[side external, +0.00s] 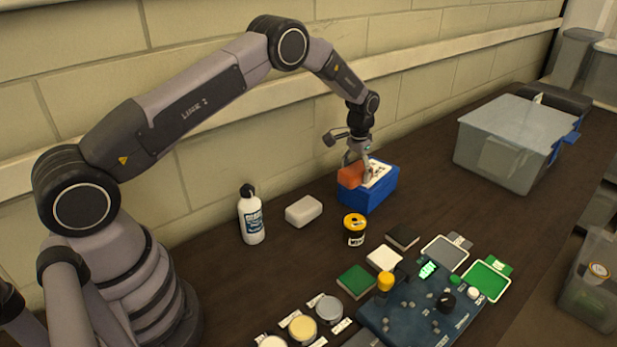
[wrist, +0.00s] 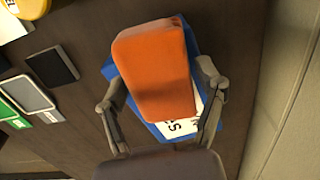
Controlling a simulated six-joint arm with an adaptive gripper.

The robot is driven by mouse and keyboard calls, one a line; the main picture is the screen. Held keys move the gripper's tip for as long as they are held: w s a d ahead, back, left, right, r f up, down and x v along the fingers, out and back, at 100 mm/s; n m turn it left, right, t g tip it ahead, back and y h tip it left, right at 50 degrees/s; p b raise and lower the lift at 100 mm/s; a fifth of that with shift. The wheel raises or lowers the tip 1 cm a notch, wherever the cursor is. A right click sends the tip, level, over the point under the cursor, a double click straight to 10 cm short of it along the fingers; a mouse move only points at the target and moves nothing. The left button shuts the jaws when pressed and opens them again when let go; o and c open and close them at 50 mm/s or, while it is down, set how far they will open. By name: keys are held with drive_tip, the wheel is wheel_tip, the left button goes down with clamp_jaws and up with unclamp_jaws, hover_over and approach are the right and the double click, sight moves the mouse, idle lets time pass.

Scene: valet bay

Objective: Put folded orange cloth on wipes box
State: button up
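The folded orange cloth (side external: 350,175) rests on the left part of the blue wipes box (side external: 372,199), which has a white label on top. In the wrist view the cloth (wrist: 154,65) covers much of the box top, and the blue edge of the box (wrist: 112,72) shows around it. My gripper (side external: 359,168) is down at the box top, with its fingers on either side of the cloth. In the wrist view my gripper (wrist: 162,78) looks open, with small gaps between the fingers and the cloth.
A white bottle (side external: 252,218), a pale block (side external: 304,211) and a yellow-black can (side external: 354,230) stand left of and in front of the box. A blue control panel (side external: 415,315) lies in front. A clear bin (side external: 490,158) stands at right. The wall is close behind.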

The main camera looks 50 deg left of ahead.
drive_tip(key=shift+o, duration=0.8)
drive_tip(key=shift+r, duration=0.1)
wheel_tip(320, 180, up, 12)
wheel_tip(320, 180, up, 10)
drive_tip(key=t, duration=0.1)
hover_over(356, 169)
drive_tip(key=s, duration=0.4)
drive_tip(key=s+d+r+t, duration=0.2)
drive_tip(key=s+r, duration=0.9)
drive_tip(key=s, duration=0.2)
drive_tip(key=s+t, duration=0.2)
drive_tip(key=s, duration=2.2)
drive_tip(key=shift+s+d+f+t, duration=0.2)
drive_tip(key=shift+s+d+t, duration=0.1)
drive_tip(key=shift+d, duration=0.1)
